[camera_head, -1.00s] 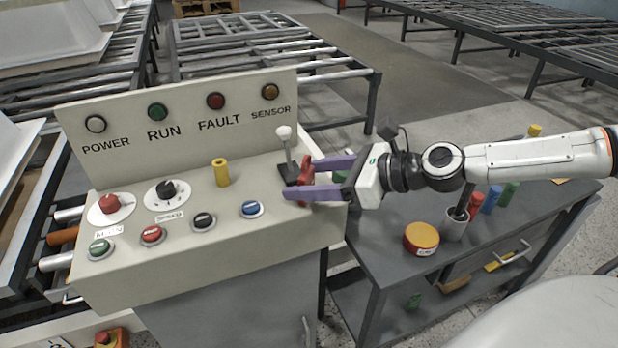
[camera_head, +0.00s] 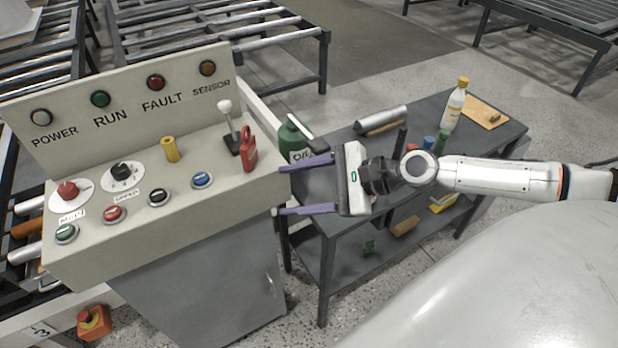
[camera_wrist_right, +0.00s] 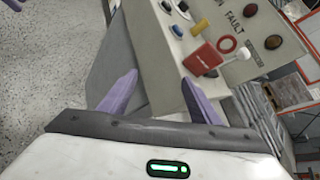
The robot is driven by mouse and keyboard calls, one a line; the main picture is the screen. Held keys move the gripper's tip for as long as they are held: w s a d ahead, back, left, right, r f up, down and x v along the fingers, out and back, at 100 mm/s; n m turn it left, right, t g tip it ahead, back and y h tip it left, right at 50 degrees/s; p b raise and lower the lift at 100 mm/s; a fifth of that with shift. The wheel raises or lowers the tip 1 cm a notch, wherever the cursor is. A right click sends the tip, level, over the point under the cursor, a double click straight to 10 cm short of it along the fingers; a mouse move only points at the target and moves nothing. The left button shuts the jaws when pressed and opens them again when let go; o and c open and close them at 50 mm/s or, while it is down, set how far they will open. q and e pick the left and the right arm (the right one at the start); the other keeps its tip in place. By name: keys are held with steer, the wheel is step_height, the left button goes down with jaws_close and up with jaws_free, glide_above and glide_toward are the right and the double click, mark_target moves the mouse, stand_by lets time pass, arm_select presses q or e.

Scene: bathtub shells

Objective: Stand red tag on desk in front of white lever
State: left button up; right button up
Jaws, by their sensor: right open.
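The red tag (camera_head: 249,152) stands upright on the sloped desk (camera_head: 120,235), near its right end. It is close in front of and to the right of the white lever (camera_head: 226,112), which rises from a black base. In the right wrist view the red tag (camera_wrist_right: 203,59) shows its flat body and ring, with nothing gripping it. My right gripper (camera_head: 279,190) is open and empty, to the right of the desk and apart from the tag. Its two purple fingers also show in the right wrist view (camera_wrist_right: 158,80). Purple tips, probably my left gripper's (camera_wrist_right: 40,4), show at that view's top left edge.
A yellow peg (camera_head: 170,149) and several buttons and knobs stand on the desk. A dark side table (camera_head: 345,200) holds a white bottle (camera_head: 454,105) and other items below my right arm.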

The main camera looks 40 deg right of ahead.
steer(key=s+a+f+n+h, duration=0.3)
steer(key=s+a+f+n, duration=0.1)
steer(key=s+f+n, duration=0.5)
steer(key=s+a+f+n+g+h, duration=0.1)
steer(key=s+a+f+n+h, duration=0.2)
steer(key=f+n, duration=1.1)
steer(key=s+a+f, duration=0.1)
steer(key=s+a, duration=0.1)
steer(key=s, duration=0.3)
steer(key=shift+s+a, duration=0.2)
steer(key=shift+s, duration=0.15)
